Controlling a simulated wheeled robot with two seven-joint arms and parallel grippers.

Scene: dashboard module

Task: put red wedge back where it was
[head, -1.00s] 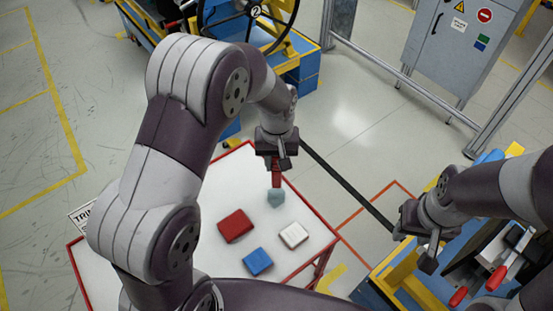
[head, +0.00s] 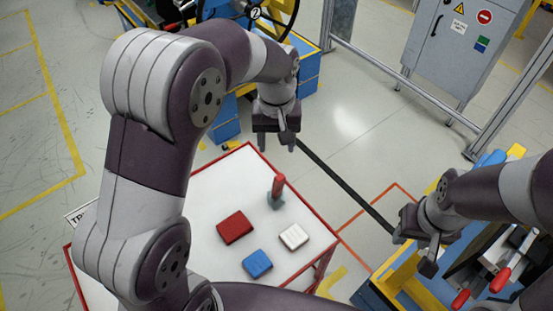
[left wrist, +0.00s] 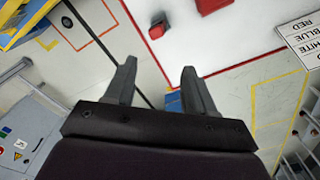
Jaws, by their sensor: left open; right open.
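A narrow red piece, which I take for the red wedge (head: 279,184), stands upright in a small grey-green base (head: 276,201) at the white table's far corner. It also shows in the left wrist view (left wrist: 157,31). My left gripper (head: 277,146) is open and empty, above and beyond the piece, clear of it. Its fingers also show open in the left wrist view (left wrist: 159,68). My right gripper (head: 412,254) is open by the blue and yellow bench at the right, far from the piece.
The white table (head: 205,188) with a red edge also carries a red block (head: 234,227), a blue block (head: 257,263) and a white block (head: 293,236). Red-handled clamps (head: 499,279) are on the right bench.

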